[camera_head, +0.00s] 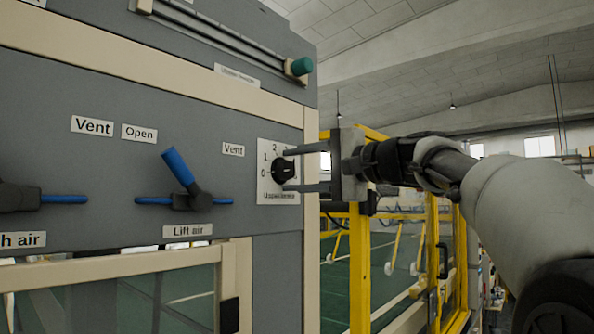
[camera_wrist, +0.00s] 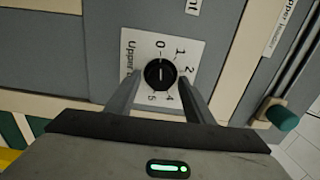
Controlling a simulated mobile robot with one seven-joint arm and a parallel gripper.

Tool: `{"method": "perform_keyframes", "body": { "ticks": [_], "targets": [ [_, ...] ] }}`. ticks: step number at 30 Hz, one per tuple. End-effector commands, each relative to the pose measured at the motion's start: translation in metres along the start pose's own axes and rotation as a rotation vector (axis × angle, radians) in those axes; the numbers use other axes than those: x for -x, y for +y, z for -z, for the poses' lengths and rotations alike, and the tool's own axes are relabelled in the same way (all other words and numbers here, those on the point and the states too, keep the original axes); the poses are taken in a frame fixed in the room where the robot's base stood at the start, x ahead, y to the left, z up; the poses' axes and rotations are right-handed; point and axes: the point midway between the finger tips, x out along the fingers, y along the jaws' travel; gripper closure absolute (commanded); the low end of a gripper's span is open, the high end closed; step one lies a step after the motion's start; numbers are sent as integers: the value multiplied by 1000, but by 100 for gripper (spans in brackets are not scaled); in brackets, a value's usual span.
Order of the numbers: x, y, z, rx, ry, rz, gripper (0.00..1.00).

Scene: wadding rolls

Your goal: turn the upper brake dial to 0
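The upper brake dial (camera_head: 283,170) is a round black knob on a white numbered plate (camera_head: 265,190) at the right edge of the grey panel. In the wrist view the dial (camera_wrist: 160,74) sits between the fingertips, with 0 above it and 4 and 5 below. A short pale line on the knob runs roughly along the direction of the 0; I cannot tell which end is the pointer. My gripper (camera_head: 290,169) is open, one finger above and one below the knob in the head view. In the wrist view my gripper (camera_wrist: 159,80) shows small gaps beside the knob.
A blue-handled Lift air valve (camera_head: 181,175) is left of the dial, with another blue lever (camera_head: 62,199) further left. A teal-ended rod (camera_head: 301,66) runs along the panel above. A yellow frame (camera_head: 360,265) stands behind my gripper, right of the panel.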

Motion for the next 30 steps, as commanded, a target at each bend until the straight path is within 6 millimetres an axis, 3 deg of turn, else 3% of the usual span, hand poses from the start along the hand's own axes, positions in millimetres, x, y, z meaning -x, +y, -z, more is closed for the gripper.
{"method": "perform_keyframes", "body": {
  "ticks": [9,14,30],
  "targets": [
    [1,0,0,-2,1,1,50],
    [16,0,1,-1,4,2,50],
    [140,0,1,-1,4,2,50]
  ]
}}
